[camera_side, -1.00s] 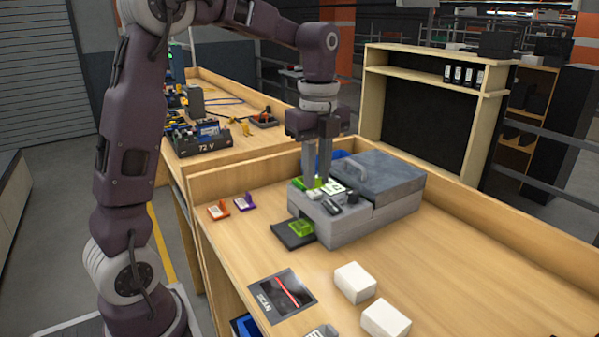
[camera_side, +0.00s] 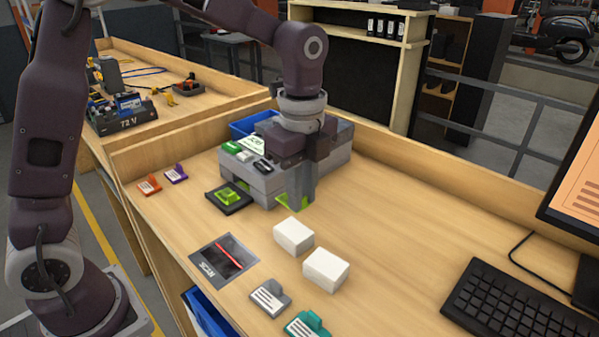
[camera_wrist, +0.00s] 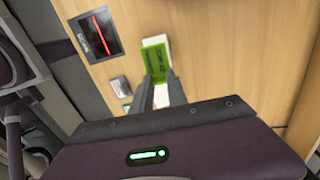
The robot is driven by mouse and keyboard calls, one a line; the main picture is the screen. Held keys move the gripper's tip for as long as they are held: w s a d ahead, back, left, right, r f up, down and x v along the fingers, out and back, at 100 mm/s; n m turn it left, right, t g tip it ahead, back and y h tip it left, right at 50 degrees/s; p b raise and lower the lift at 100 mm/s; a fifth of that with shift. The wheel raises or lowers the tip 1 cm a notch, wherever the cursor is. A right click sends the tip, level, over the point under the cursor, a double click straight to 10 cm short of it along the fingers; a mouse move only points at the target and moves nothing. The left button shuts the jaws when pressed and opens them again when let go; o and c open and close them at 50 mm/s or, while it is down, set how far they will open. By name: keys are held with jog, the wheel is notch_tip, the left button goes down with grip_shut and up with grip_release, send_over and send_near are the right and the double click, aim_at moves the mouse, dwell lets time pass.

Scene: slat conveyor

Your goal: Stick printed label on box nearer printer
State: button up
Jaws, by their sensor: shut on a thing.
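My gripper (camera_side: 299,198) points down in front of the grey printer (camera_side: 265,186), shut on a lime-green label (camera_side: 287,204). The label hangs above the table, just behind the nearer-to-printer white box (camera_side: 293,236), and looks apart from it. In the wrist view my gripper (camera_wrist: 160,82) holds the green label (camera_wrist: 157,58), with dark print on it, at the fingertips. The label overlaps a white box there, and the gap between them is hard to judge. A second white box (camera_side: 326,269) stands further from the printer.
Orange (camera_side: 149,187) and purple (camera_side: 177,173) tags lie left. The scan pad (camera_side: 225,258), grey tag (camera_side: 268,298) and teal tag (camera_side: 308,325) are in front. A keyboard (camera_side: 520,315) is right.

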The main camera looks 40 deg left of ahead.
aim_at(301, 235)
jog(key=shift+f, duration=3.1)
jog(key=shift+f, duration=0.45)
dwell(0.8)
jog(key=o, duration=1.2)
jog(key=shift+c, duration=0.2)
jog(key=shift+r, duration=3.5)
